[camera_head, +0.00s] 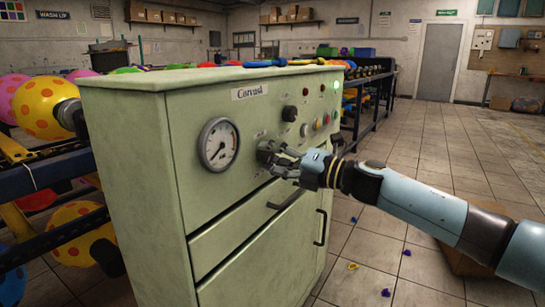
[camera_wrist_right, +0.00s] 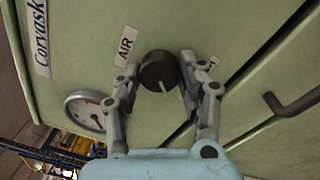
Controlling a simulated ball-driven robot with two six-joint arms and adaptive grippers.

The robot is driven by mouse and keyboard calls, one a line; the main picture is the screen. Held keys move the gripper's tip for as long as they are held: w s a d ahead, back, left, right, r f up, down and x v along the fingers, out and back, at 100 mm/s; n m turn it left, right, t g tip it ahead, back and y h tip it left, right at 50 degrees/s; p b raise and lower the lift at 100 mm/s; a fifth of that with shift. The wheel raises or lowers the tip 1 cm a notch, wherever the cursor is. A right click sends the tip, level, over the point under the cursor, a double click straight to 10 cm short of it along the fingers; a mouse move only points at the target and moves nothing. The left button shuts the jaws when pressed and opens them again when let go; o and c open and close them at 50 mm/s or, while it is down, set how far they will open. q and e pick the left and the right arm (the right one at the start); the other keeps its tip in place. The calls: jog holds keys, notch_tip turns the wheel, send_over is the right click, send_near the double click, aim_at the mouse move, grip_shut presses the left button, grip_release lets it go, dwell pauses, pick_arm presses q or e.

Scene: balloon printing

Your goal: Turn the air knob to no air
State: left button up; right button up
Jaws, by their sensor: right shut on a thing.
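The round dark air knob (camera_wrist_right: 155,72) is on the green cabinet front, beside a label reading AIR (camera_wrist_right: 126,45). Its white pointer mark faces down in the right wrist view, towards my gripper's palm. My right gripper (camera_wrist_right: 160,76) has one finger on each side of the knob and is shut on it. My left gripper is not in view.
The green cabinet (camera_head: 135,150) carries a round pressure gauge (camera_head: 218,145), a black knob (camera_head: 289,113) and several small buttons. A drawer handle (camera_head: 286,199) juts out below my gripper. Spotted balloons (camera_head: 42,100) sit on racks at left. The tiled floor at right is largely open.

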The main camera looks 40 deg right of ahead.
jog(key=shift+f, duration=0.15)
jog(key=o, duration=1.2)
jog(key=shift+s, duration=0.1)
jog(key=v, duration=1.1)
jog(key=shift+s+d, duration=0.25)
jog(key=shift+s, duration=0.1)
jog(key=shift+a, duration=0.1)
